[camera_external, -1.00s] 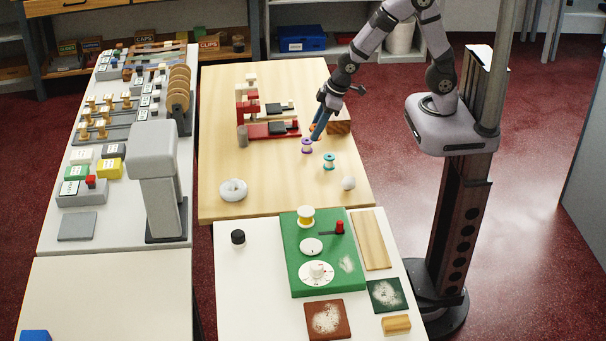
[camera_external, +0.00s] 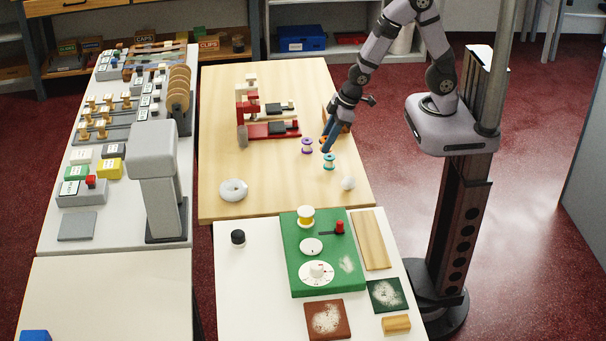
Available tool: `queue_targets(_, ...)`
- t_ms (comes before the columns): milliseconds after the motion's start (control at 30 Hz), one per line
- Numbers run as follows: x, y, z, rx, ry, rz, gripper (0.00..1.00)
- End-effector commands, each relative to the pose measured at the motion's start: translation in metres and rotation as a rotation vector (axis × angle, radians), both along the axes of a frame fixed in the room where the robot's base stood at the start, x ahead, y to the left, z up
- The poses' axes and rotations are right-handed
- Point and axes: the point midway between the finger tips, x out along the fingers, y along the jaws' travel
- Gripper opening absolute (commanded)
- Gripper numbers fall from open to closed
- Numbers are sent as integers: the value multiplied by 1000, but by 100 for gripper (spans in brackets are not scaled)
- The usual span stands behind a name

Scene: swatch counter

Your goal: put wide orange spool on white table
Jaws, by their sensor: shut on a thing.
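My gripper (camera_external: 327,147) points down over the wooden table (camera_external: 270,182), its blue fingers shut on a small orange thing (camera_external: 322,140), which appears to be the wide orange spool. The fingers hide most of it, so its width is hard to judge. It is just above and behind the teal spool (camera_external: 329,162) and right of the purple spool (camera_external: 307,146). Whether it is clear of the teal spool I cannot tell. The white table (camera_external: 240,285) stands in front of the wooden table.
On the white table are a green board (camera_external: 292,255) bearing a yellow-and-white spool (camera_external: 306,216), a black-topped jar (camera_external: 238,238), a wooden plank (camera_external: 370,240) and powdered squares. A red rack (camera_external: 268,130) and grey ring (camera_external: 233,190) are on the wooden table.

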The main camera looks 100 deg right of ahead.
Motion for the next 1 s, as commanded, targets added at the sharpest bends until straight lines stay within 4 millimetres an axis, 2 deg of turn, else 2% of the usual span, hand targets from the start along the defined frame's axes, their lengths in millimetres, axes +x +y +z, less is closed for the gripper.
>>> queue_targets(267, 2, 1, 0, 1, 0, 1, 5)
queue_targets(467, 20, 10, 3, 2, -1, 18, 5)
queue_targets(667, 63, 35, 11, 7, 0, 58, 5)
queue_targets(1000, 145, 108, 29, 11, 4, 144, 5)
